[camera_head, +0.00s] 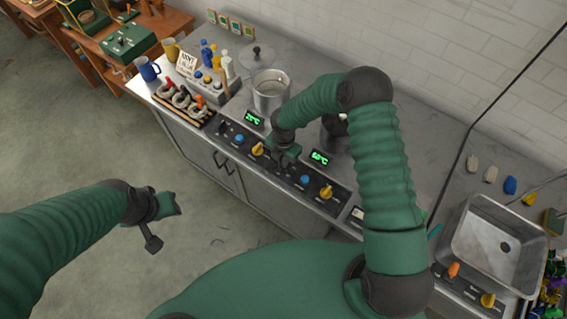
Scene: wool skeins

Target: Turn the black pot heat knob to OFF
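The black pot (333,136) stands on the counter, mostly hidden behind my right arm. A green-lit display (320,158) sits in front of it; its digits are small and look like 60°C. On the front panel below are a blue knob (304,180) and a yellow knob (326,192); their labels are too small to read. My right gripper (287,156) hangs over the panel, between another yellow knob (258,149) and the blue knob. Its fingers are too small to judge. My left gripper (162,222) is over the floor, away from the counter; its opening is unclear.
A steel pot (271,95) stands behind a second display (254,119). A wool rack (181,101), mugs and bottles fill the counter's left end. A sink (495,245) is at the right. The floor left of the counter is clear.

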